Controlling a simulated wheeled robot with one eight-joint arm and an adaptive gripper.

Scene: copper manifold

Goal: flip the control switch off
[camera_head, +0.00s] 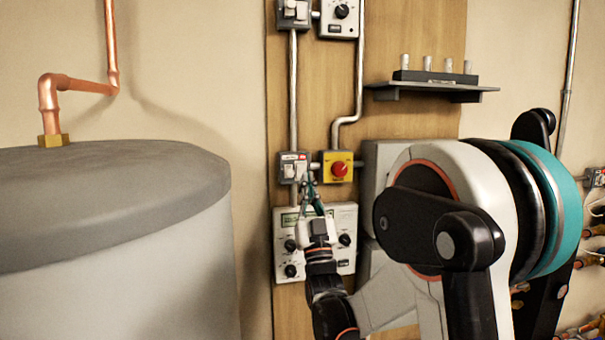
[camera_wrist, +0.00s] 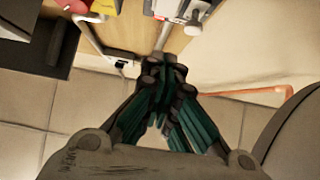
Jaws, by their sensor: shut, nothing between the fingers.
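A grey switch box (camera_head: 286,178) with two white rockers is mounted on the wooden board, left of a yellow box with a red button. The wrist view shows the switch box (camera_wrist: 178,9) at the top, with a white lever near its edge. My gripper (camera_head: 307,181) is shut and empty, its teal fingers pointing up at the box's lower right part. In the wrist view the shut fingertips (camera_wrist: 164,66) are below the box, and a gap shows in the picture. I cannot tell whether they touch the box in the head view, nor the rockers' exact position.
The yellow box with the red button (camera_head: 340,168) is close on the right. A white panel with dark knobs (camera_head: 344,218) is behind and below my gripper. A second switch box (camera_head: 293,12) is higher up. A large grey tank (camera_head: 110,270) stands left. A shelf (camera_head: 432,90) projects upper right.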

